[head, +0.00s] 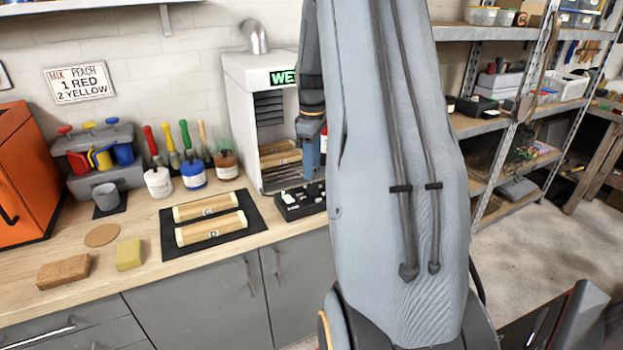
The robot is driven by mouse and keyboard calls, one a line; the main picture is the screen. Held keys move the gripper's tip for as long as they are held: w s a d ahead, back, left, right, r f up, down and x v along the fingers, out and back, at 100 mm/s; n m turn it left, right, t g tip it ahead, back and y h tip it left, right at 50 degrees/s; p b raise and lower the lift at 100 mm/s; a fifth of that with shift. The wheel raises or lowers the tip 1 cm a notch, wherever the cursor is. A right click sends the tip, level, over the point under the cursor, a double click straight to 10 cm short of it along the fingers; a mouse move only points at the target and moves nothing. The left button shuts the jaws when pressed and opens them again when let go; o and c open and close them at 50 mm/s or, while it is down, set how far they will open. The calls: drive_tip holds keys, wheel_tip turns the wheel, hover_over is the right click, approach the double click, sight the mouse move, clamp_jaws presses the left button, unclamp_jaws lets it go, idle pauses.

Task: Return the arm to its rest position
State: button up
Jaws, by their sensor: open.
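My arm rises large through the middle of the head view and hides much of what lies behind it. Its wrist hangs down at the arm's left side, with my gripper (311,160) at its lower end, in front of the right side of the white cabinet (235,75). The gripper is small and partly hidden behind the arm; it is open, and I see nothing held in it.
Metal shelves (487,128) stand right; floor there is open.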

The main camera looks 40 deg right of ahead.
drive_tip(key=shift+r, duration=0.8)
drive_tip(key=s+a+f+m+b, duration=0.1)
drive_tip(key=s+a+m, duration=0.15)
drive_tip(key=a, duration=1.45)
drive_tip(key=s+a+f+m, duration=0.2)
drive_tip(key=s+a, duration=0.4)
drive_tip(key=a, duration=0.1)
drive_tip(key=s+a+f+m+t+b, duration=0.1)
drive_tip(key=s+a+m, duration=0.1)
drive_tip(key=s+a, duration=0.5)
drive_tip(key=shift+s+a+f, duration=0.3)
drive_tip(key=shift+a+f, duration=0.05)
drive_tip(key=shift+a, duration=0.35)
